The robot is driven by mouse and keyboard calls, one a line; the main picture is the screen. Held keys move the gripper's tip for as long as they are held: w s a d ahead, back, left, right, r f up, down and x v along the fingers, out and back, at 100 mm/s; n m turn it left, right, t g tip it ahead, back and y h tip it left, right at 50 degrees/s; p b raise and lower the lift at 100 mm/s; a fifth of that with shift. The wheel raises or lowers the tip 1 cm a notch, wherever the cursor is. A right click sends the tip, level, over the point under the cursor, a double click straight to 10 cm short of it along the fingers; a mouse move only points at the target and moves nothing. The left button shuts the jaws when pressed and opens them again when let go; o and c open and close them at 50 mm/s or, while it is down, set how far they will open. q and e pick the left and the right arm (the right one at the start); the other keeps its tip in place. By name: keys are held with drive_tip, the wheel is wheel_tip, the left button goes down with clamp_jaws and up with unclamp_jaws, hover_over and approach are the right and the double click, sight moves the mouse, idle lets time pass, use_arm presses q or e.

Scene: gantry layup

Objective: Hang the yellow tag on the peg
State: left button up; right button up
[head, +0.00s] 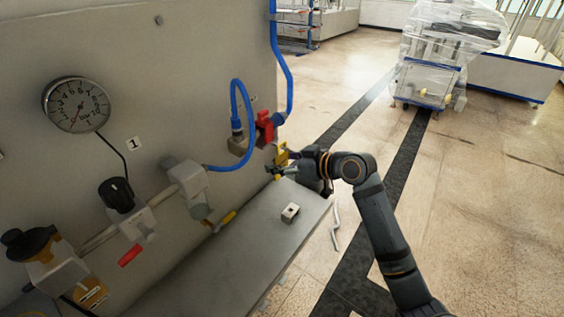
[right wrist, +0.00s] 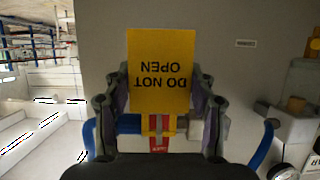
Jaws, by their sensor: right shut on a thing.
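The yellow tag (right wrist: 160,60) reads "DO NOT OPEN" upside down in the right wrist view. My right gripper (right wrist: 160,100) is shut on it, with a finger at each side edge. In the head view the tag (head: 282,154) shows small and partly covered by my right gripper (head: 284,168), close to the panel, just below the red valve (head: 264,128). A small round stud (head: 158,20) sticks out high on the panel; I cannot tell whether it is the peg. My left gripper is not in view.
A grey ledge (head: 250,245) runs below the panel, with a small pale block (head: 290,213) on it. Blue hose (head: 239,100) loops by the red valve. A gauge (head: 77,105) and a black knob (head: 116,193) are at left. Open floor lies to the right.

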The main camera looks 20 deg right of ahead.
drive_tip(key=o, duration=1.1)
drive_tip(key=shift+d, duration=0.1)
drive_tip(key=v, duration=0.7)
drive_tip(key=shift+s, duration=0.2)
drive_tip(key=shift+r, duration=0.1)
